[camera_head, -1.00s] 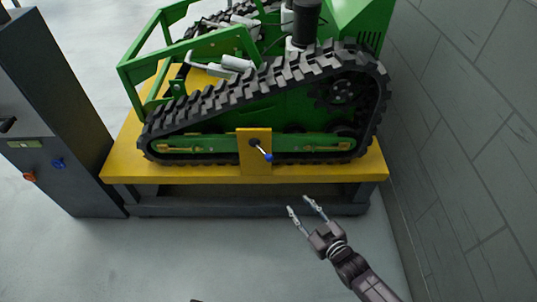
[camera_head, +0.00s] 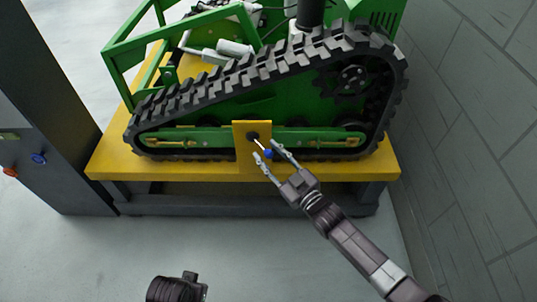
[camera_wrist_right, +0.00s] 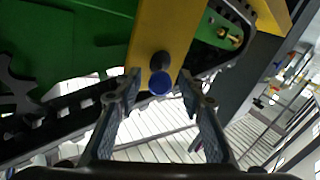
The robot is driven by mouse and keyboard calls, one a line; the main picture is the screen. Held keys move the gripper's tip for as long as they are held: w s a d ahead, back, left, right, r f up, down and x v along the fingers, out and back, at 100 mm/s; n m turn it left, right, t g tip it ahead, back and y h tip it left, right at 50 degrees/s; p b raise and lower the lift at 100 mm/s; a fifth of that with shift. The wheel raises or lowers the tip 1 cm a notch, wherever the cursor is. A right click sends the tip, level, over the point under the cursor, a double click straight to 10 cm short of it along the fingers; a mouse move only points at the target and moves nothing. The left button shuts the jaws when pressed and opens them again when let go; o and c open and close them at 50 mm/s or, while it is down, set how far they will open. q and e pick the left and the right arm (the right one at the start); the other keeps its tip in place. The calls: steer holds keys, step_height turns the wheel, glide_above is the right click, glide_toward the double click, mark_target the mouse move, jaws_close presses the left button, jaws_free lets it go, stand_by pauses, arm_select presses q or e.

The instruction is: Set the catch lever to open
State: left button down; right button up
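The catch lever (camera_head: 261,146) is a short pale rod with a blue knob, set on a yellow plate (camera_head: 252,168) at the front of the green tracked carrier. It slants down to the right in the head view. My right gripper (camera_head: 267,150) is open, with its fingertips on either side of the lever in that view. In the right wrist view the blue knob (camera_wrist_right: 160,83) shows between the two open fingers (camera_wrist_right: 160,90); I cannot tell whether they touch it. Part of my left arm shows at the bottom of the head view, but its fingers are not visible.
The tracked carrier (camera_head: 285,90) stands on a yellow platform (camera_head: 120,168) with a dark base. A dark cabinet (camera_head: 60,110) with a blue and a red knob stands at the left. A grey block wall (camera_head: 480,130) is close on the right. The floor in front is clear.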

steer(key=shift+w+a, duration=0.1)
steer(key=shift+w, duration=0.05)
jaws_close()
stand_by(0.5)
